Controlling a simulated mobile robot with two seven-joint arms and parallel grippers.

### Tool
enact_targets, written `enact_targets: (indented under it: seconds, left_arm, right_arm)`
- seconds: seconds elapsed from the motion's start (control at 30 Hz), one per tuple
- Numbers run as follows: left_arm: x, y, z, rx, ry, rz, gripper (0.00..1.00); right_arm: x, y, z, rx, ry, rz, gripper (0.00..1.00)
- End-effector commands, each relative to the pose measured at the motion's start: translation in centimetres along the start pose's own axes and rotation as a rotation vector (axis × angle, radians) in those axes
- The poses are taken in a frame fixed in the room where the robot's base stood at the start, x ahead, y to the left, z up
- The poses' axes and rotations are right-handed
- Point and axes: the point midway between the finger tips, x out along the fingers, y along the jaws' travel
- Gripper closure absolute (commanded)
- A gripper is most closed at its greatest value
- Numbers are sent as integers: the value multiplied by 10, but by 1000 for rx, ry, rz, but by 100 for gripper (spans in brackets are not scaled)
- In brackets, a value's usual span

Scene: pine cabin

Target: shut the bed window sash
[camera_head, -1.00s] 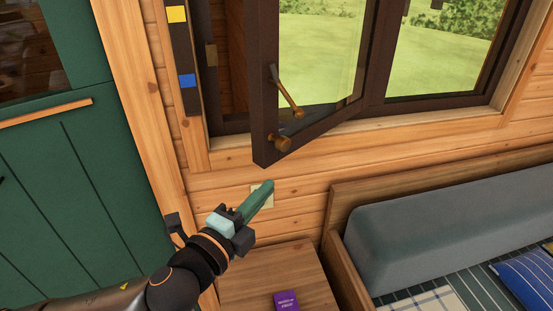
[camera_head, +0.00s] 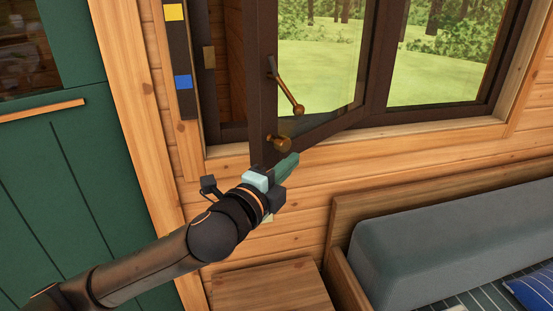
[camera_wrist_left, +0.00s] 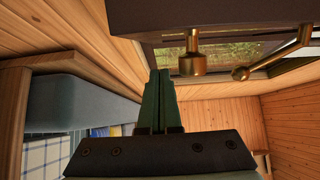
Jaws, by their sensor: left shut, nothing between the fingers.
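The bed window sash (camera_head: 262,85) has a dark brown frame and stands swung open into the room, its free edge at the left. A brass handle (camera_head: 285,88) and a brass knob (camera_head: 280,143) sit on it. Both also show in the left wrist view, the knob (camera_wrist_left: 192,62) and the handle (camera_wrist_left: 272,57) near the top. My left gripper (camera_head: 292,160) is shut and empty, with green fingers just below the knob and the sash's lower corner. In the left wrist view its fingers (camera_wrist_left: 158,85) lie together, apart from the knob. My right gripper is not in view.
A green door (camera_head: 50,180) stands at the left. A wooden bedside top (camera_head: 270,288) lies below the gripper. A bed with a grey bolster (camera_head: 420,240) stands at the right. The window sill (camera_head: 420,135) looks clear.

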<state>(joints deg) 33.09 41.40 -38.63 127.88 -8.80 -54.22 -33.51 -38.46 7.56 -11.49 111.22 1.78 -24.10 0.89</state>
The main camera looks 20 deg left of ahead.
Motion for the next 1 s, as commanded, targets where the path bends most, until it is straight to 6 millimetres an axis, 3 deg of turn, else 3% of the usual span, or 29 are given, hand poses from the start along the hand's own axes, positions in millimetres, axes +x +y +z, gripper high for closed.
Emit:
enact_targets:
  seconds: [0.03, 0.2, 0.73, 1.0]
  left_arm:
    - [1, 0, 12, 7, -8, 2, 100]
    - [5, 1, 28, 3, -5, 2, 100]
    - [8, 1, 39, 4, -6, 3, 100]
    - [28, -1, 107, 6, -12, 6, 100]
  right_arm:
    - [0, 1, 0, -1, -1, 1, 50]
    - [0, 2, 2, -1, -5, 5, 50]
    - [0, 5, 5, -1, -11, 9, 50]
    - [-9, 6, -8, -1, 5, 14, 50]
